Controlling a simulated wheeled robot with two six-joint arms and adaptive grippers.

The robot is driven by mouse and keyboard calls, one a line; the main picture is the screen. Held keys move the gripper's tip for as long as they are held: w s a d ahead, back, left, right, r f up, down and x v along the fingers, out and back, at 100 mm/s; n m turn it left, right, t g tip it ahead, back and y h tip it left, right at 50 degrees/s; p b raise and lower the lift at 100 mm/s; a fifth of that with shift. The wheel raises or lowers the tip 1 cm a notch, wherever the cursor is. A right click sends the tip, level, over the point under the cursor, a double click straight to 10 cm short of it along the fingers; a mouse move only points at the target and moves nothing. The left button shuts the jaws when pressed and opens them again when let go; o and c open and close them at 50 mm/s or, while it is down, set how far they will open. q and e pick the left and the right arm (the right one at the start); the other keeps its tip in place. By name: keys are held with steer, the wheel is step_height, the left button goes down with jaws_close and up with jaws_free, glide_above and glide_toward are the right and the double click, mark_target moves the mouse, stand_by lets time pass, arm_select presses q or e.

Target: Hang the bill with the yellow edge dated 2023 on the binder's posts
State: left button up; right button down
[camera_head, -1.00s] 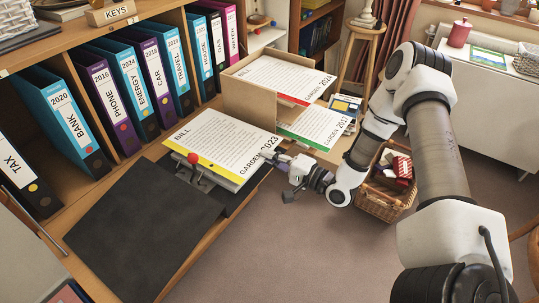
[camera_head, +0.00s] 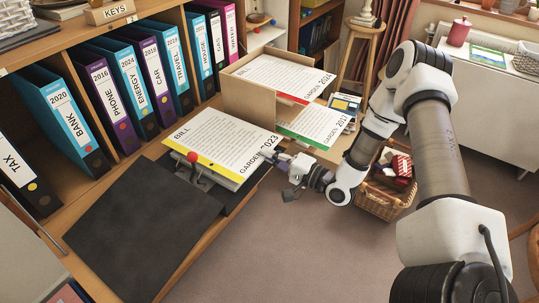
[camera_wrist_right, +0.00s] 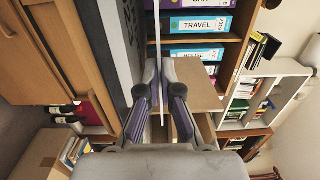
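The bill with the yellow edge (camera_head: 222,140), dated 2023, lies roughly flat over the open dark binder (camera_head: 145,228), printed side up. Its yellow edge faces the binder's mechanism, which has a red-knobbed lever (camera_head: 193,158). White paper shows under the bill's near edge. The posts are hidden, and I cannot tell whether the bill touches them. My right gripper (camera_head: 279,160) is shut on the bill's right edge. In the right wrist view the bill (camera_wrist_right: 158,40) is a thin edge-on sheet between the fingers (camera_wrist_right: 160,80). My left gripper is out of view.
A cardboard box (camera_head: 248,98) with a red-edged 2024 bill (camera_head: 285,76) stands behind. A green-edged 2017 bill (camera_head: 318,125) lies beside it. Upright binders (camera_head: 100,85) fill the shelf behind the desk. A wicker basket (camera_head: 378,203) stands on the floor at right.

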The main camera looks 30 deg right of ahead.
steer(key=shift+f+b, duration=0.8)
steer(key=shift+b, duration=0.05)
stand_by(0.6)
steer(key=c, duration=1.7)
jaws_free()
steer(key=shift+p+v, duration=1)
steer(key=shift+v, duration=0.75)
steer(key=shift+o, duration=1.4)
